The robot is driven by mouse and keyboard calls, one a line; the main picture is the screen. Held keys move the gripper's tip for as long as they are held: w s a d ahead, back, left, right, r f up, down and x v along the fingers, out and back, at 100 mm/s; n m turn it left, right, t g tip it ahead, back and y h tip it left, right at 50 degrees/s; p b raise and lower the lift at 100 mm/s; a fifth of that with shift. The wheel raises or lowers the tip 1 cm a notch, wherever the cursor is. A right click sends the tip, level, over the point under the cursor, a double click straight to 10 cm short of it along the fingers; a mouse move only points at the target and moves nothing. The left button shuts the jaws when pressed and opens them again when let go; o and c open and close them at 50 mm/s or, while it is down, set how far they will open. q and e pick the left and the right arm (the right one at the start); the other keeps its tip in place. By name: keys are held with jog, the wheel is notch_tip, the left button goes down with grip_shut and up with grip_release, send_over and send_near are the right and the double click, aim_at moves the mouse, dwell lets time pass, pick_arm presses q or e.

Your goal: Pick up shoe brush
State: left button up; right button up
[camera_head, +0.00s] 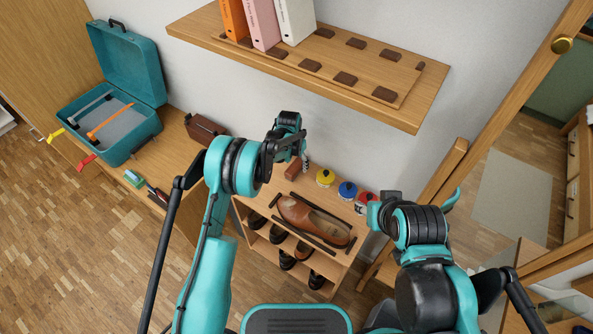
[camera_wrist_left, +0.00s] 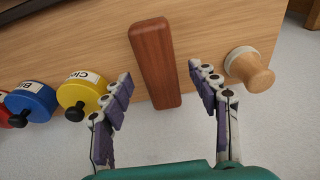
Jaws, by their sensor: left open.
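The shoe brush (camera_wrist_left: 153,55), a long reddish-brown wooden block, rests on the light wooden cabinet top in the left wrist view. It also shows in the head view (camera_head: 292,172), partly hidden by my left gripper (camera_head: 303,160). In the left wrist view my left gripper (camera_wrist_left: 160,80) is open, with one purple-padded finger on each side of the brush's near end. The fingers appear apart from the brush; the gap in height is hard to judge. My right arm shows at the right of the head view, but its fingers do not.
Yellow (camera_head: 325,178), blue (camera_head: 347,190) and red (camera_head: 365,203) tins stand right of the brush. A round wooden knob-like piece (camera_wrist_left: 248,68) lies beside it. A brown shoe (camera_head: 312,220) sits in front. A wall shelf (camera_head: 400,105) overhangs behind.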

aim_at(296, 165)
pick_arm(q)
jog(key=shift+f, duration=0.1)
jog(key=shift+c, duration=1)
jog(key=c, duration=1.1)
jog(key=shift+s+r+p, duration=0.1)
jog(key=shift+r+p, duration=0.25)
jog(key=shift+p, duration=0.1)
notch_tip(296, 165, up, 6)
jog(key=p, duration=0.3)
jog(key=shift+a+r, duration=0.1)
jog(key=shift+r, duration=0.15)
jog(key=s+a+p, duration=0.1)
jog(key=s+a, duration=0.4)
jog(key=s, duration=0.3)
jog(key=s+a+p, duration=0.2)
jog(key=s+a, duration=0.4)
jog(key=s, duration=0.2)
jog(key=shift+s, duration=0.2)
jog(key=shift+f, duration=0.1)
